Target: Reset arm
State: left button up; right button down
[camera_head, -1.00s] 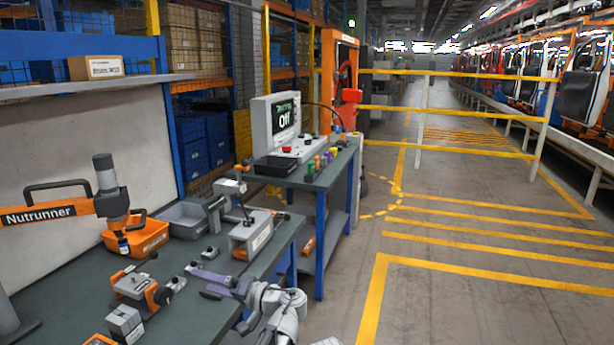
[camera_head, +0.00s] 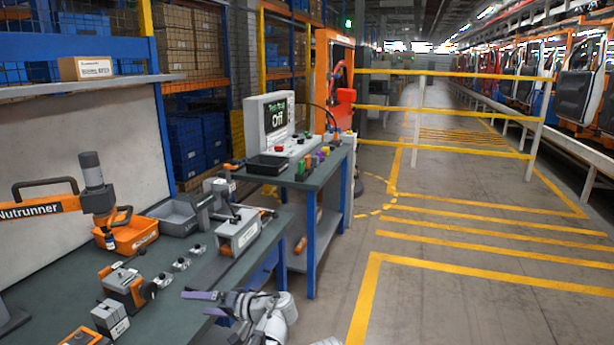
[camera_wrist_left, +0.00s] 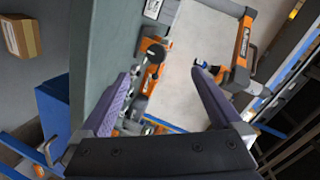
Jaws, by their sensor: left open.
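My left gripper (camera_head: 196,303) is at the bottom centre of the head view, over the front edge of the green workbench (camera_head: 190,310). Its two purple-grey fingers are spread and nothing is between them. In the left wrist view the open fingers (camera_wrist_left: 160,73) point towards the bench items, with a gap between them. My left arm's light grey links come up from the bottom of the head view. My right gripper is not in view.
The bench holds an orange clamp fixture (camera_head: 124,288), several small metal parts (camera_head: 181,263), an orange bin (camera_head: 133,236), a grey bin (camera_head: 172,217) and a labelled grey device (camera_head: 238,232). A hanging nutrunner (camera_head: 97,195) is at left. Open floor (camera_head: 460,310) lies right.

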pick_arm(q)
jog(key=s+f+g+h, duration=0.3)
jog(key=s+f+h, duration=0.35)
jog(key=f, duration=0.45)
jog(key=s+d+f+m+h, duration=0.2)
jog(key=s+d+f+h, duration=0.4)
jog(key=d+h, duration=0.2)
jog(key=s+d+r+m+g+p, duration=0.1)
jog(key=s+d+r+m+p, duration=0.2)
jog(key=s+d+r+p, duration=0.3)
jog(key=d+r+y+p, duration=0.1)
jog(key=d+r+p, duration=0.4)
jog(key=r+p, duration=0.1)
jog(key=shift+s+d+r+g, duration=0.2)
jog(key=shift+d+r+g, duration=0.15)
jog(key=shift+d+g, duration=0.05)
